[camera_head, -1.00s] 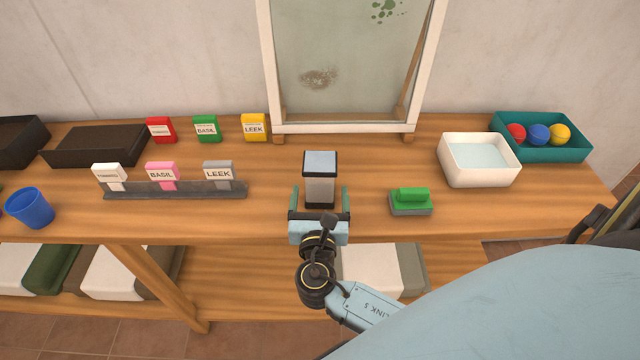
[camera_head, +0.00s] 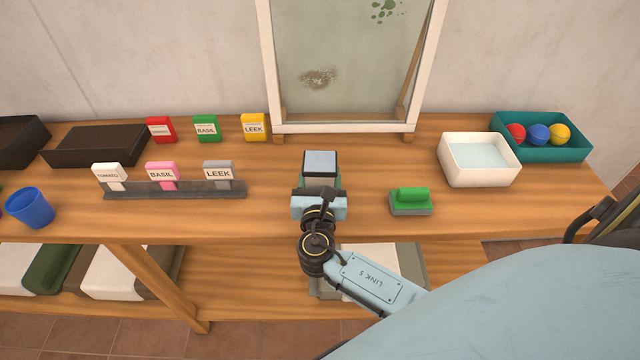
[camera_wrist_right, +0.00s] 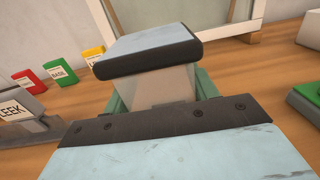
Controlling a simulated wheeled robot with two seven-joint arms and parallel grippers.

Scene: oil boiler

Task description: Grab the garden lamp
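The garden lamp (camera_head: 320,163) stands upright on the wooden workbench, in front of the framed panel. It has a pale blue-grey top with a dark rim and a translucent body. My right gripper (camera_head: 321,187) is at the lamp from the front edge side. In the right wrist view, the lamp's cap (camera_wrist_right: 150,48) is above the gripper's palm. The green fingers (camera_wrist_right: 160,92) lie against both sides of the lamp's pale body, shut on it. The lamp's lower part is hidden behind the gripper. My left gripper is not in view.
A rack (camera_head: 175,190) with seed packets is to the left, and a blue cup (camera_head: 31,207) farther left. The framed panel (camera_head: 345,129) stands close behind the lamp.

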